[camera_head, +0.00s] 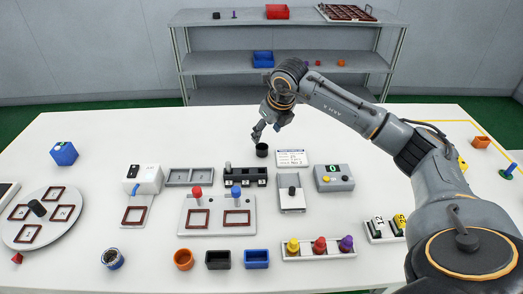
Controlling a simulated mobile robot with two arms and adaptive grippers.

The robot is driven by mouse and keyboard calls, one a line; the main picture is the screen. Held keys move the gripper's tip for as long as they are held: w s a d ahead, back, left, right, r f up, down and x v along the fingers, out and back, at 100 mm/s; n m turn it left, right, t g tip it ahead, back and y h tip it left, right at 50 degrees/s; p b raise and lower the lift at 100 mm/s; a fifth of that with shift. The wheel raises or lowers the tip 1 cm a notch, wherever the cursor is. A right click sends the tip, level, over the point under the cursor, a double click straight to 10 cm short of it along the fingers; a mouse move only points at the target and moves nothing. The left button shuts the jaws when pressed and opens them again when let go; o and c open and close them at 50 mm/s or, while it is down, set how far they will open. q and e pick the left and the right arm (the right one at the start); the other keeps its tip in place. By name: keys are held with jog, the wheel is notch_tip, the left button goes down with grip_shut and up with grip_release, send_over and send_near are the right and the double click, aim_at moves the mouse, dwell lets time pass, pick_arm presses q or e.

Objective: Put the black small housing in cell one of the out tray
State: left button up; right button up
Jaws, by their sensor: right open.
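A black square open housing (217,260) stands near the front edge of the table. A small round black cup (262,150) stands at the back middle; I cannot tell which of the two is the named small housing. A grey tray with two empty-looking cells (189,184) lies left of the middle; I cannot tell whether it is the out tray or which cell is one. My right gripper (266,131) is open, pointing down just above and behind the round black cup, apart from it. My left gripper is out of view.
A black block with pegs (245,177) and a labelled card (292,157) are near the cup. An orange round cup (183,259) and a blue box (256,259) flank the black housing. A round turntable (62,234) is at left, shelves (220,72) behind.

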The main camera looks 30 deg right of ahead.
aim_at(263, 144)
jog(key=shift+s+a+p+x, duration=0.1)
jog(key=shift+p+x, duration=0.15)
jog(key=shift+x, duration=0.8)
jog(key=shift+s+a+p+x, duration=0.1)
jog(key=shift+s+p+x, duration=0.1)
jog(key=shift+x, duration=0.85)
jog(key=shift+s+a+p+x, duration=0.1)
jog(key=shift+p+x, duration=0.15)
jog(key=shift+x, duration=0.8)
jog(key=shift+f, duration=0.15)
jog(key=shift+c, duration=0.4)
jog(key=c, duration=0.9)
